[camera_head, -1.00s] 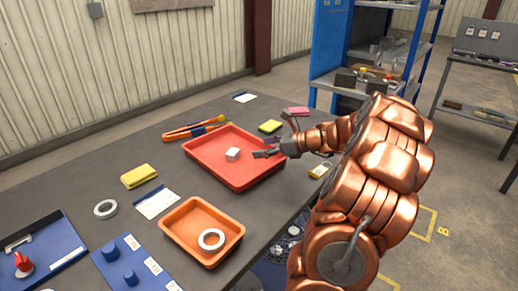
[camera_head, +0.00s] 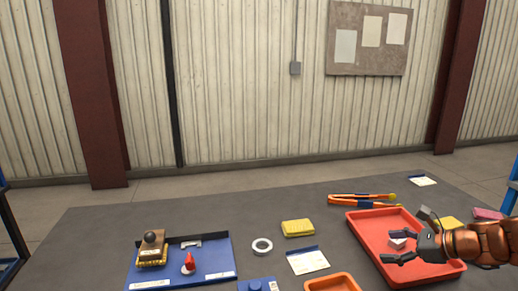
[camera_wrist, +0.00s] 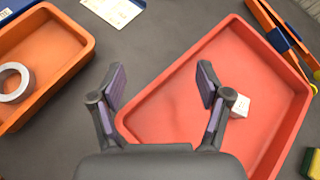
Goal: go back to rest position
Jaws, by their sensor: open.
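My gripper (camera_head: 396,247) is open and empty above the red tray (camera_head: 365,231), at the right of the head view. In the wrist view my gripper (camera_wrist: 160,88) has its two fingers spread wide, with nothing between them but tray floor and table. A white block (camera_head: 397,243) lies in the red tray. It also shows in the wrist view (camera_wrist: 240,105), just right of the right finger and apart from the grip. Part of the tray is hidden by my arm in the head view.
An orange tray (camera_head: 333,283) holds a white ring (camera_wrist: 14,82). A blue board (camera_head: 200,262), another ring (camera_head: 262,246), a yellow sponge (camera_head: 297,228), a label card (camera_head: 308,261) and orange tongs (camera_head: 360,200) lie on the grey table (camera_head: 110,225). The table's back left is clear.

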